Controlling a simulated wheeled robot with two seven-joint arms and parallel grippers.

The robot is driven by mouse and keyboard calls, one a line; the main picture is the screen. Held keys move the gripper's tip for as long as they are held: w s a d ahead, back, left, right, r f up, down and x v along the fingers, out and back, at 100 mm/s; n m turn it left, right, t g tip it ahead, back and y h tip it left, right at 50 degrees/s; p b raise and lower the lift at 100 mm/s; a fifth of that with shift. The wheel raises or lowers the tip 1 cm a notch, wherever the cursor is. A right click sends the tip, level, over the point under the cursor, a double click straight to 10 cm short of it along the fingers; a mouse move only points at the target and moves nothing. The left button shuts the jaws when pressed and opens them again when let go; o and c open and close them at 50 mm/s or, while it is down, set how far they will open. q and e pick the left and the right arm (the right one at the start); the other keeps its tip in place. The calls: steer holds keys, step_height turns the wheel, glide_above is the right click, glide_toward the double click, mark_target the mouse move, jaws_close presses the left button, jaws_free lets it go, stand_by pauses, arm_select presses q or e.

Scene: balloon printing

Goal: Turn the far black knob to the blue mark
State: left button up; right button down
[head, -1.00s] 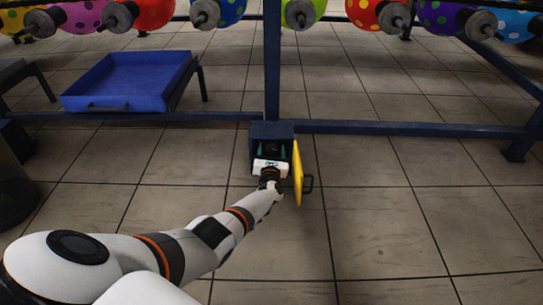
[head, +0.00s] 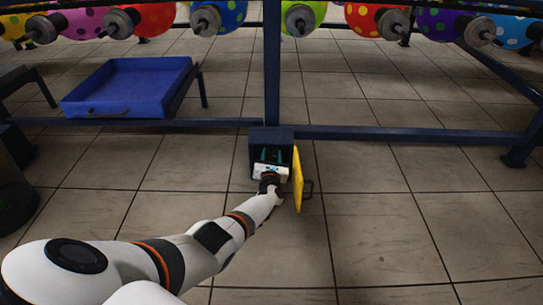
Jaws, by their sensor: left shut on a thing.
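A dark blue control box (head: 270,134) sits at the foot of the blue post in the middle of the head view. Its yellow door (head: 297,178) stands open to the right, with a dark handle on its outer side. My left gripper (head: 271,156) reaches into the box opening, its fingers at the dark inside. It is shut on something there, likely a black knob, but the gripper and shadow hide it. The blue mark cannot be made out. My right gripper is not in view.
A blue tray (head: 128,88) stands on a frame at the left. Dotted balloons on grey rollers (head: 299,18) line the top. A blue rail (head: 410,134) runs along the floor on both sides of the post. The tiled floor at the right is clear.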

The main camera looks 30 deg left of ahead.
arm_select(q)
steer(key=m, duration=0.4)
steer(key=shift+f+m, duration=0.1)
steer(key=shift+m, duration=0.2)
steer(key=m, duration=0.3)
steer(key=shift+d+m, duration=0.1)
steer(key=shift+m, duration=0.2)
steer(key=m, duration=0.3)
steer(key=shift+f+m, duration=0.15)
steer(key=shift+m, duration=0.15)
steer(key=m, duration=0.3)
steer(key=shift+m, duration=0.3)
steer(key=m, duration=0.4)
steer(key=shift+f+m, duration=0.1)
steer(key=shift+m, duration=0.2)
steer(key=m, duration=0.3)
steer(key=shift+f+m, duration=0.1)
steer(key=shift+m, duration=0.2)
steer(key=m, duration=0.3)
steer(key=shift+m, duration=2.2)
